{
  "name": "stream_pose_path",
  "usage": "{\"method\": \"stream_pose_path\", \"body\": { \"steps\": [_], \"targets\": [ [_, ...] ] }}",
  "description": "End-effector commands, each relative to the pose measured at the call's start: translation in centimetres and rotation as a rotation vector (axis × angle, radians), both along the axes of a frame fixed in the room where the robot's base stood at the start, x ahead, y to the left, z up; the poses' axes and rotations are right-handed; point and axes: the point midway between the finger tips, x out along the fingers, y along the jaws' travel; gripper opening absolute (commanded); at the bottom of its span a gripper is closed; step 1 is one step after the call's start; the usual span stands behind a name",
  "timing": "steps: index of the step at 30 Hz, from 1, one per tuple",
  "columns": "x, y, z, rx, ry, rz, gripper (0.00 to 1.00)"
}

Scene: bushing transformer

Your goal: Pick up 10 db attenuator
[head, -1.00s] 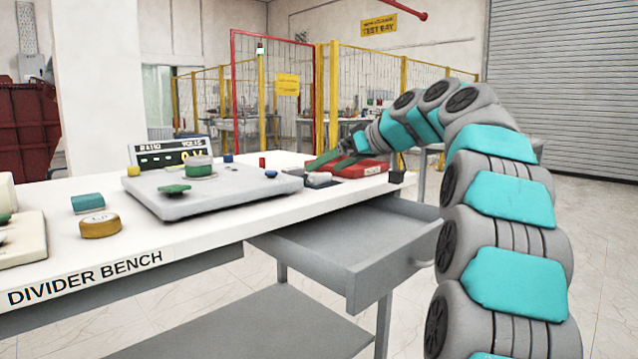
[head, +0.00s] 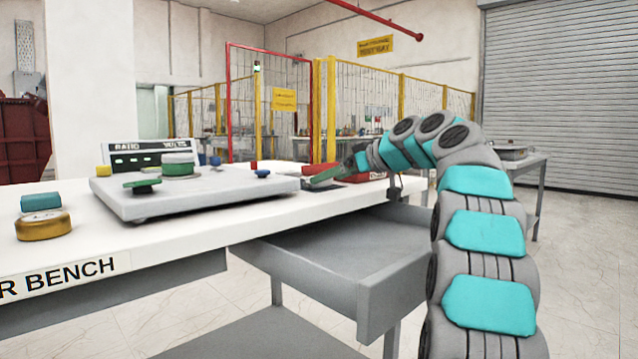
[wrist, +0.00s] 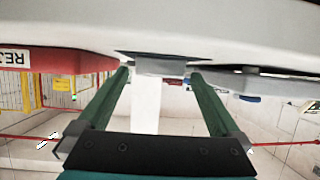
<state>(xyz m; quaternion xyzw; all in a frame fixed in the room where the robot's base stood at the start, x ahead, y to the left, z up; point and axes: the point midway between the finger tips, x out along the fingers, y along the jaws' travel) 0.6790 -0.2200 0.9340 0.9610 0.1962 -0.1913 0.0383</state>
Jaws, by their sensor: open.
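My gripper (head: 322,174) is at the far right end of the white bench, by the red tray (head: 362,178). In the wrist view, its two green fingers (wrist: 160,84) stand wide apart with nothing clamped between them. A small plain grey block (wrist: 160,67) shows just beyond and between the fingertips, against a dark patch on the bench. It may be the 10 dB attenuator, but no marking on it is readable. In the head view the gripper hides this spot. The red tray also shows at left in the wrist view (wrist: 60,60), with part of a label.
A grey panel (head: 215,193) with coloured knobs lies on the white bench (head: 165,228), with a display behind it. A grey drawer (head: 345,262) stands open below the bench's right end. A yellow round piece (head: 43,225) sits at left. Floor is clear at right.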

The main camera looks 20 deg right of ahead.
Motion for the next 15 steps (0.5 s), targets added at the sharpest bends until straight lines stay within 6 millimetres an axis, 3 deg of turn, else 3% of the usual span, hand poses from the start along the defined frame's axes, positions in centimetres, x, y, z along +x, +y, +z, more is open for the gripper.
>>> {"method": "stream_pose_path", "body": {
  "steps": [6, 13, 15],
  "targets": [
    [2.6, 1.1, -1.0, -0.002, 0.0, -0.001, 1.0],
    [2.9, 1.3, -1.1, -0.002, -0.002, 0.0, 1.0],
    [2.9, 1.3, -1.1, -0.001, -0.001, -0.001, 0.94]
  ]
}}
